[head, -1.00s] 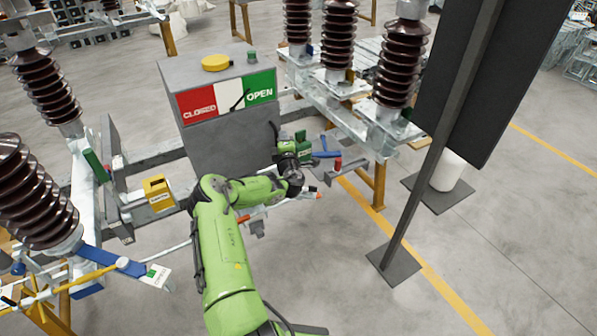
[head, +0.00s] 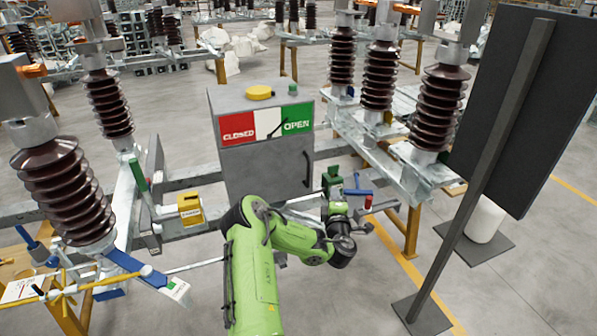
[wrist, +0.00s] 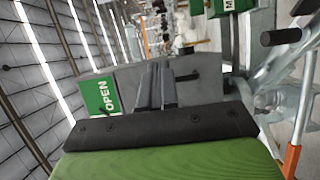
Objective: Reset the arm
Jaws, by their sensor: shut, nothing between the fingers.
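My green arm (head: 255,285) rises from the bottom of the head view in front of the grey cabinet (head: 262,165), bends, and reaches right. Its far end is beside a small green box (head: 333,183), right of the cabinet; the fingers are too small to make out there. In the wrist view my gripper (wrist: 158,75) shows two dark fingers together with nothing between them. They point toward the grey cabinet face with the green OPEN label (wrist: 100,96), which appears tilted. I cannot tell the gap between fingers and cabinet.
A yellow padlock-like box (head: 190,209) hangs left of the cabinet. A red-tipped handle (head: 368,203) and blue lever stand right of the arm's end. Brown insulators (head: 437,108) flank both sides. A dark panel on a post (head: 480,160) stands right. Floor between post and arm is clear.

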